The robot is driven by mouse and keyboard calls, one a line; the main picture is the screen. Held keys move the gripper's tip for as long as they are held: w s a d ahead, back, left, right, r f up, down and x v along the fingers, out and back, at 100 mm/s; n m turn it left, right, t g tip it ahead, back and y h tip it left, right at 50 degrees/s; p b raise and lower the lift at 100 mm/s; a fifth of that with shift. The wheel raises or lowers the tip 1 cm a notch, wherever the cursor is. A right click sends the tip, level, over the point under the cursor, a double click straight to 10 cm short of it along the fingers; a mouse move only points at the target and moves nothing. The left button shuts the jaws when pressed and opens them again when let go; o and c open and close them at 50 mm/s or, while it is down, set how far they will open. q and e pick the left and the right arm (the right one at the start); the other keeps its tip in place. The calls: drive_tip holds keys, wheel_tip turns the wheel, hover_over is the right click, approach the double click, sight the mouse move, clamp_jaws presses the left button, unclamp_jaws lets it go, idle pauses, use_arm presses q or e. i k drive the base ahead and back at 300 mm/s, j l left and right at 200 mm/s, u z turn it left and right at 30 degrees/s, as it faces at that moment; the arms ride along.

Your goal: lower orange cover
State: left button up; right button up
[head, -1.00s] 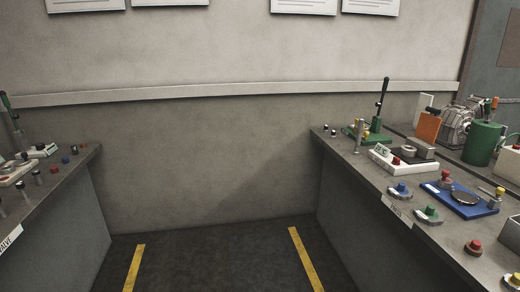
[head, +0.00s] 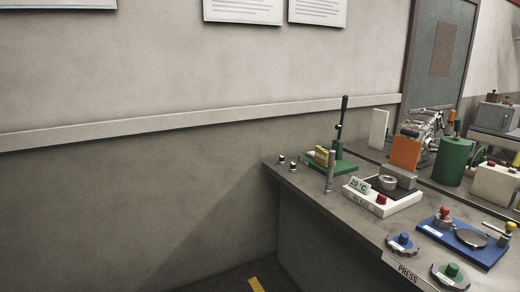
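The orange cover (head: 406,153) stands upright at the back of a white fixture (head: 383,202) on the right-hand bench. The fixture has a small display reading about 20 °C, a red button (head: 381,199) at its front and a dark plate. A grey ring-shaped part (head: 389,182) sits on the plate in front of the cover, beside a grey block. Neither of my grippers shows in the head view.
The bench (head: 345,215) carries a green lever press (head: 332,160), a blue base (head: 462,242) with a round plate, blue and green buttons (head: 452,271) at the front edge, and a green cylinder (head: 456,161). A "PRESS" label (head: 408,273) marks the edge. Floor left of the bench is clear.

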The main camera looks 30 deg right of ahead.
sight(405, 152)
drive_tip(key=i, duration=2.8)
drive_tip(key=i+u, duration=0.15)
drive_tip(key=i, duration=0.4)
drive_tip(key=u, duration=7.15)
